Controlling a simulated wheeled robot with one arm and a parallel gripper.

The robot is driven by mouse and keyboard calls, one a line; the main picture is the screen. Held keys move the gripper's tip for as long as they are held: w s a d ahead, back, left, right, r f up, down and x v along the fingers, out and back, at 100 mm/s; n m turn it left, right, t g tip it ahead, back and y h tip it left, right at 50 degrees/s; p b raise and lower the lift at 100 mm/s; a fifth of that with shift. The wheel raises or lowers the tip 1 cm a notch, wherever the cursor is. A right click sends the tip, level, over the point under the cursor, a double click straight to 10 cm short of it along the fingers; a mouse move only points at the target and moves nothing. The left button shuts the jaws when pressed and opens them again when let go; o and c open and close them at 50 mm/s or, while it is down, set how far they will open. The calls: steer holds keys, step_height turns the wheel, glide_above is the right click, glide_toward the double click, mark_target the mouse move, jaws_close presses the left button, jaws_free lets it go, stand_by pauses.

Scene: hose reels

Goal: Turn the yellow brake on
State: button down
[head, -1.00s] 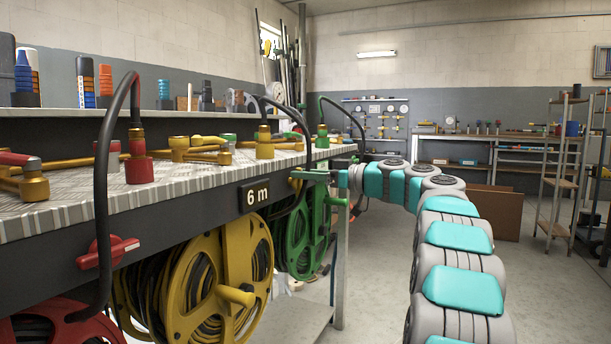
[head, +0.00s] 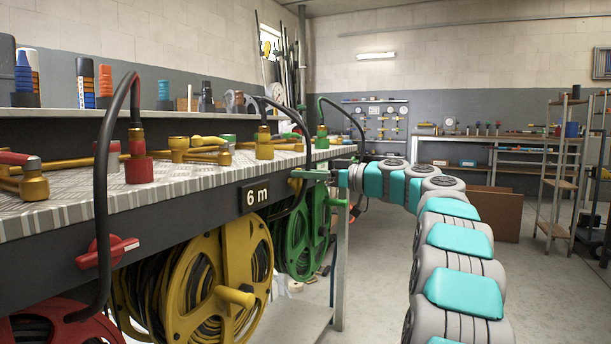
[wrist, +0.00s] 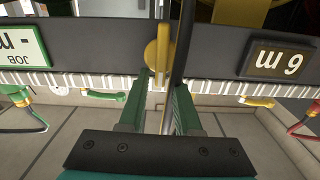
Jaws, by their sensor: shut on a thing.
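The yellow brake (wrist: 151,54) is a round knob with a bar-shaped handle, on the dark front face of the bench beside the 6 m sign. My gripper (wrist: 163,82) has its green fingers on either side of the handle and is shut on it. The handle's bar runs up and down in the wrist view. In the head view my gripper (head: 314,175) is at the bench front, and only a bit of the yellow brake (head: 294,185) shows past it. A dark hose passes close by the brake and hides part of it in the wrist view.
The yellow reel (head: 234,265) hangs under the bench, with the green reel (head: 297,245) behind it. A red brake (head: 106,252) is at the near left. Dark hoses loop over the bench edge. Open floor (head: 380,270) lies to the right.

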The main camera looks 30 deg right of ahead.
steer(key=shift+w+a+f+m, duration=0.1)
steer(key=shift+w+f+m, duration=0.05)
steer(key=shift+f+m, duration=0.3)
steer(key=shift+w+d+f+m+p, duration=0.2)
steer(key=shift+f+m+p, duration=0.15)
steer(key=shift+m+p, duration=2.35)
steer(key=shift+w+d+f+m+p, duration=0.2)
steer(key=shift+f+m+p, duration=0.15)
steer(key=shift+m+p, duration=2.35)
steer(key=shift+w+d+f+m+p, duration=0.2)
steer(key=shift+f+m+p, duration=0.15)
steer(key=shift+m+p, duration=2.3)
steer(key=shift+m, duration=0.3)
steer(key=c, duration=0.6)
jaws_free()
steer(key=shift+r, duration=0.1)
steer(key=shift+d, duration=0.15)
